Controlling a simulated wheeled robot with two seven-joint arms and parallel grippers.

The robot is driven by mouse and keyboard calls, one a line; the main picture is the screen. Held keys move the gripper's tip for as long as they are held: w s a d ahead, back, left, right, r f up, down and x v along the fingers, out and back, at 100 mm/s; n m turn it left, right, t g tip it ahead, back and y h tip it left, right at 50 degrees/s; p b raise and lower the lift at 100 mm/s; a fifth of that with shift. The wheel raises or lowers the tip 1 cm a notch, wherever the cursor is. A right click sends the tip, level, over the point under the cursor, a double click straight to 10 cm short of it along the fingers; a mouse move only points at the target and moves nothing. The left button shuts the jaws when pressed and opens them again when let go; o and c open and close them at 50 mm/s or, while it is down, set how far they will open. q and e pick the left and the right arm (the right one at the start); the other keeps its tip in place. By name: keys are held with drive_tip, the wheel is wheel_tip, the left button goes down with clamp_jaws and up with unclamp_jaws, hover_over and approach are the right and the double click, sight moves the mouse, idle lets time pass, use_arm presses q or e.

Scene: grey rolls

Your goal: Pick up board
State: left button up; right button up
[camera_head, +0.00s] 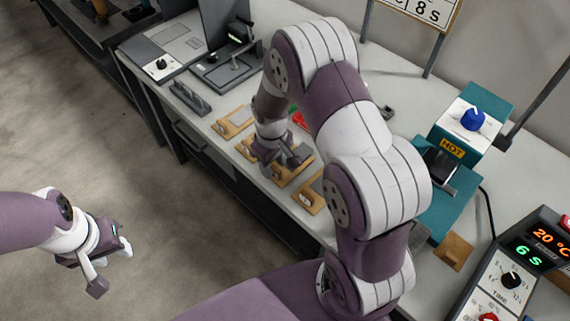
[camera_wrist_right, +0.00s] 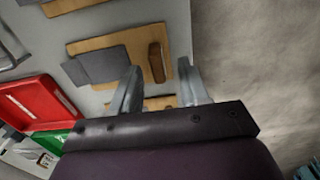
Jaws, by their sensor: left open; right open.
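Several wooden boards with grey sheets lie in a row along the table's front edge; one board (camera_head: 235,122) is at the left of the row and another (camera_head: 311,196) at the right. My right gripper (camera_head: 286,160) is low over the middle of the row, and its arm hides part of it. In the right wrist view, a board (camera_wrist_right: 138,39) has a grey sheet and a brown block-like handle (camera_wrist_right: 157,62). My open right fingers (camera_wrist_right: 160,68) point at it, one either side of the handle; contact is unclear. My left gripper (camera_head: 112,268) is open and empty above the floor.
A red tray (camera_wrist_right: 35,103) and a green item (camera_wrist_right: 50,140) lie behind the boards. A teal machine marked HOT (camera_head: 452,150) stands right of my arm, with a control panel (camera_head: 515,265) nearer. Grey devices (camera_head: 175,45) fill the table's left end. The floor at left is clear.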

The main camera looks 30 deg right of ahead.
drive_tip(key=shift+w+d+f, duration=0.1)
drive_tip(key=shift+d+f, duration=0.1)
drive_tip(key=shift+f, duration=0.9)
drive_tip(key=shift+a+r, duration=0.1)
drive_tip(key=shift+a, duration=0.15)
drive_tip(key=shift+d, duration=0.2)
clamp_jaws()
